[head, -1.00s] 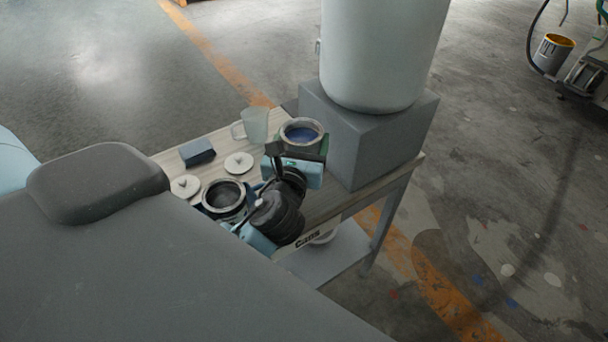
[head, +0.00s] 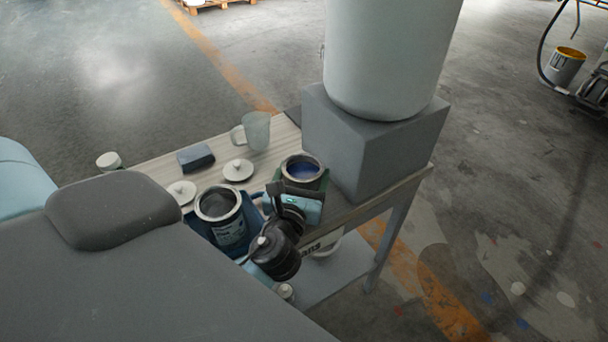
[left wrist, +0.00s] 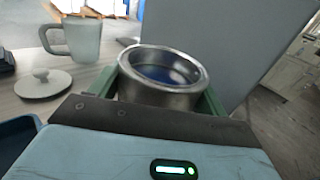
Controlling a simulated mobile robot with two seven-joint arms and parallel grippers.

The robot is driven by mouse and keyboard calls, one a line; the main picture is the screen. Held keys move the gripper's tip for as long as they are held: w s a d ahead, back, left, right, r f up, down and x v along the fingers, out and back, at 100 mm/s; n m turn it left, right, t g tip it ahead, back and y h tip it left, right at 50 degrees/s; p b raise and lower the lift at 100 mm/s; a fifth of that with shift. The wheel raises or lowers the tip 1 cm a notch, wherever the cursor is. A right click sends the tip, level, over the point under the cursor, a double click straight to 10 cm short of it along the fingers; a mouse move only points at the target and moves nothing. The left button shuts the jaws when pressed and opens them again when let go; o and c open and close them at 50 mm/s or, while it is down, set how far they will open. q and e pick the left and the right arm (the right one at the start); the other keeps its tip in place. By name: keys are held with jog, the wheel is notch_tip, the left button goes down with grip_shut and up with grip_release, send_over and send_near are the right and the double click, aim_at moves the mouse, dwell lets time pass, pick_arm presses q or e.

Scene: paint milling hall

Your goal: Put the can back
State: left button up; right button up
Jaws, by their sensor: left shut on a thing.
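The metal can with blue paint inside (head: 303,170) is upright near the table's right part, in front of the grey block. My left gripper (head: 300,190) is shut on it from the near side; the can also shows directly ahead in the left wrist view (left wrist: 165,82). Green pieces (left wrist: 212,103) flank the can; I cannot tell whether its base touches anything. A second open can with a dark inside and a label (head: 220,215) stands in a blue holder to the left. My right gripper is not in view.
A large pale drum (head: 390,60) rests on the grey block (head: 385,145). A translucent mug (head: 257,131), a dark blue box (head: 196,158) and two round lids (head: 238,170) lie on the wooden table (head: 160,162). A lower shelf (head: 335,268) is below.

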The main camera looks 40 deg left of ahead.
pick_arm(q)
jog(key=shift+r, duration=0.1)
jog(key=o, duration=1.5)
jog(key=shift+f, duration=0.2)
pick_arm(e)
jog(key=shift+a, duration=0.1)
pick_arm(q)
jog(key=shift+o, duration=0.2)
jog(key=shift+r, duration=0.15)
jog(key=shift+s+d, duration=0.1)
jog(key=shift+s, duration=0.1)
jog(key=b+v, duration=0.1)
jog(key=v, duration=1)
jog(key=shift+s+d, duration=0.1)
jog(key=shift+s, duration=0.2)
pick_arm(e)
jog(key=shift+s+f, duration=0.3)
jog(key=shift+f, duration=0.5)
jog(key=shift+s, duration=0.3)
